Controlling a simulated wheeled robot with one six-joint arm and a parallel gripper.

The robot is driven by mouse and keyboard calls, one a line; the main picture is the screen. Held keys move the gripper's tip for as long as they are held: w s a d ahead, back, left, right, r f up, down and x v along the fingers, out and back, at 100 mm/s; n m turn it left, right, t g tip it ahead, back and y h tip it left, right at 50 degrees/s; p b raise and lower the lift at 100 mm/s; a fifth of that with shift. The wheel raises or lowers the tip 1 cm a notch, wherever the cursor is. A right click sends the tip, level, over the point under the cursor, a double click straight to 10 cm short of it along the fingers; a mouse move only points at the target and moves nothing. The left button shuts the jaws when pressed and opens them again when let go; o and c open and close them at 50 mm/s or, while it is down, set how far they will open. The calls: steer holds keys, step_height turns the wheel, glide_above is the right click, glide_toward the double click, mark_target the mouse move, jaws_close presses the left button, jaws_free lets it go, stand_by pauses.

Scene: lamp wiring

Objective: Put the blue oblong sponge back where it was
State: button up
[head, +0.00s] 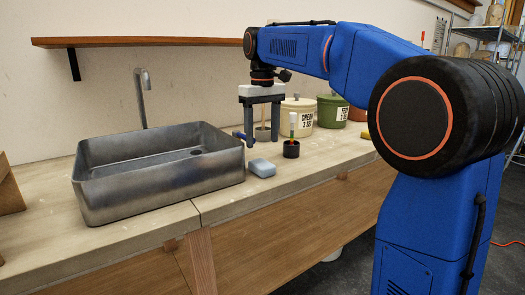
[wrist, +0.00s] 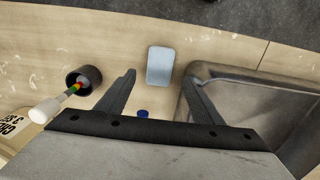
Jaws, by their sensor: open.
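The blue oblong sponge (head: 262,168) lies on the wooden counter just right of the metal sink. In the wrist view the light blue sponge (wrist: 159,66) lies on the counter between the black cup and the sink, beyond my fingertips. My gripper (head: 262,145) points down above the counter, behind the sponge in the head view. Its two fingers (wrist: 160,75) are spread wide with nothing between them. The sponge is apart from both fingers.
The metal sink (head: 88,172) stands left of the sponge. A black cup (head: 291,149) holding a brush (head: 293,121) stands to the right. A cream canister (head: 298,117) and a green canister (head: 333,112) stand behind. A small blue object (wrist: 143,113) lies near my fingers. The counter's front strip is clear.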

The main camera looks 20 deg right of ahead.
steer(key=shift+r, duration=2.25)
steer(key=s+d+f+m+t, duration=0.1)
steer(key=s+d+f, duration=0.1)
steer(key=s+f, duration=0.5)
steer(key=s+d+f+m+t, duration=0.1)
steer(key=s+d+f, duration=0.2)
steer(key=s, duration=0.7)
steer(key=s+d+f+m+t, duration=0.1)
steer(key=s+d+f+t, duration=0.1)
steer(key=s+f, duration=1.4)
step_height(320, 180, down, 3)
steer(key=shift+s+f+m+t, duration=0.1)
steer(key=shift+s+m+t, duration=0.05)
steer(key=shift+m+t, duration=0.2)
